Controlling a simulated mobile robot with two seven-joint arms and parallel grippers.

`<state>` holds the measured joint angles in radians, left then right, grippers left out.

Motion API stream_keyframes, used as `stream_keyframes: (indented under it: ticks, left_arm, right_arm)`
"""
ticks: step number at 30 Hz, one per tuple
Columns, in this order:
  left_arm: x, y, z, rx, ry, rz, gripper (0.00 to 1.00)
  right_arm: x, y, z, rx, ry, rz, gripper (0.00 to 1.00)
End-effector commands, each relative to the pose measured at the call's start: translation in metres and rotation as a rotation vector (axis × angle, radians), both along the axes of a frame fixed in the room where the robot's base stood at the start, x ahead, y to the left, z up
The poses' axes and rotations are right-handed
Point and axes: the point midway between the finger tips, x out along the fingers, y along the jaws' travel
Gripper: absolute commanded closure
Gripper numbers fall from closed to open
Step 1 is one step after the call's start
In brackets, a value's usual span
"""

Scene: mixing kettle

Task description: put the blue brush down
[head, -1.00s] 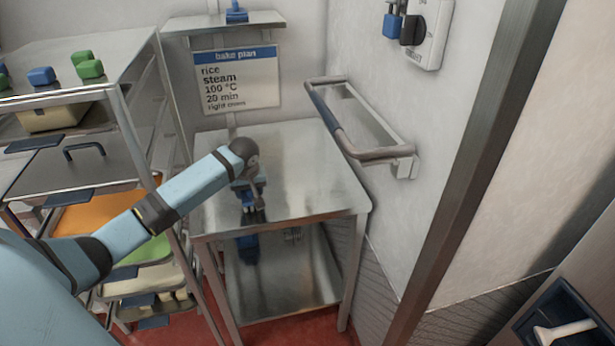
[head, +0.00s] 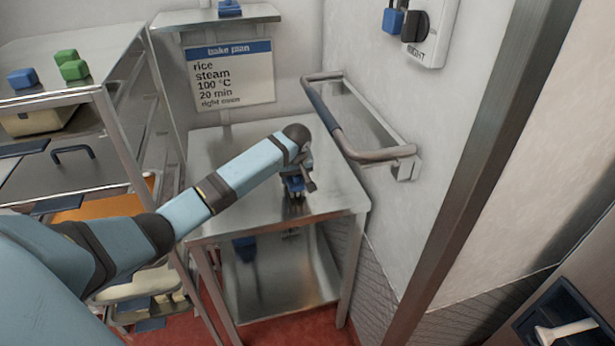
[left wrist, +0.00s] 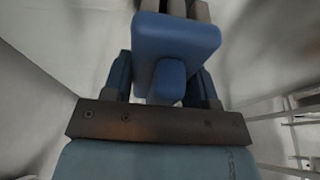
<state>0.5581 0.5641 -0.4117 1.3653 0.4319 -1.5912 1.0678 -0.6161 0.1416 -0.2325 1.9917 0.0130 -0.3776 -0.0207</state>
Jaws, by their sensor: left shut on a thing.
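The blue brush (left wrist: 174,42) fills the space between the dark fingers of my left gripper (left wrist: 162,88) in the left wrist view. The gripper is shut on it. In the head view the blue brush (head: 294,184) shows small below my left gripper (head: 301,177), over the right part of the steel table (head: 232,148). The wrist partly hides it. I cannot tell whether the brush touches the table top. My right gripper is not in view.
A rack with blue and green blocks (head: 73,70) stands left. A wall rail (head: 345,140) borders the table's right side. A blue item (head: 245,242) shows on the lower shelf. The table top around the gripper looks clear.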

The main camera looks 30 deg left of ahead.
Motion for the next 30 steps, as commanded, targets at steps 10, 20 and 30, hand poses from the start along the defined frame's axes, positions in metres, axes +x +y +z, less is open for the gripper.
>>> stream_keyframes:
  ticks: [10,20,30]
  left_arm:
    - [0.033,-0.028,-0.003,0.003,0.003,0.0,0.73]
    - [0.032,-0.027,-0.015,0.002,0.0,-0.001,0.73]
    - [0.032,-0.027,-0.017,0.002,0.0,-0.001,0.22]
  right_arm:
    - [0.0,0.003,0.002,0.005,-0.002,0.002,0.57]
    - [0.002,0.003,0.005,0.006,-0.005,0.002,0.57]
    - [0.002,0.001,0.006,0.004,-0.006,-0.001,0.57]
